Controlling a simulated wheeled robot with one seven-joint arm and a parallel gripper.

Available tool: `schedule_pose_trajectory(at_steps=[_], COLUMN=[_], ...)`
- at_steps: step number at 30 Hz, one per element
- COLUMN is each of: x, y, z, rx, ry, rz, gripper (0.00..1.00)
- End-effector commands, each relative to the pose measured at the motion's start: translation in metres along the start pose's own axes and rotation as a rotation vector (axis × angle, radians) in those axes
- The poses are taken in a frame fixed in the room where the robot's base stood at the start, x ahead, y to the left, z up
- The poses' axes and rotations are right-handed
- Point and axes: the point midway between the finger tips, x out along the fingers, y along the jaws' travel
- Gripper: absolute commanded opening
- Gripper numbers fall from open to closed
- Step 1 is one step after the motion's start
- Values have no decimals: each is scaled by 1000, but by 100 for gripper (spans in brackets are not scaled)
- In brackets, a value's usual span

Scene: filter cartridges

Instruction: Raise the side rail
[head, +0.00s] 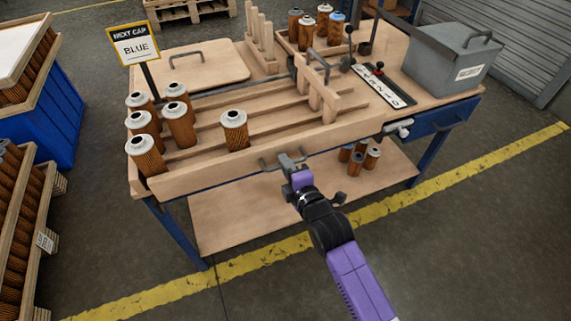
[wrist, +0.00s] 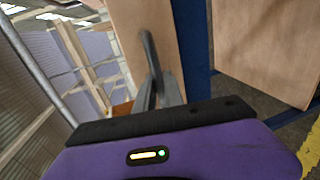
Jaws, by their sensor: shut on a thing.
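The side rail (head: 215,168) is a long pale wooden board along the front edge of the workbench, with a grey metal handle (head: 266,164) on its outer face. My gripper (head: 290,165) is at this handle and shut on it. In the wrist view, the grey handle (wrist: 150,48) rises against the wood of the rail (wrist: 130,30), beyond my purple gripper body. The jaws' exact contact is partly hidden there.
Several filter cartridges with pale caps (head: 234,130) stand on the slatted lanes behind the rail. A grey box (head: 450,62) sits at the bench's right. More cartridges (head: 357,159) stand on the lower shelf. A sign (head: 135,44) reads BLUE. The floor in front is clear.

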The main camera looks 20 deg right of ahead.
Motion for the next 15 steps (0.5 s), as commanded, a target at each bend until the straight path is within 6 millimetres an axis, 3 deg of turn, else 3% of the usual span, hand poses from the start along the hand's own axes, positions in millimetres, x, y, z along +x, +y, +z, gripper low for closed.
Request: schedule_pose_trajectory(at_steps=[1,11,12,15], x=[-2,-2,-2,-2], y=[8,10,11,11], z=[0,0,0,0], rx=[0,0,0,0], ry=[0,0,0,0], rz=[0,6,7,7], gripper=[0,0,14,34])
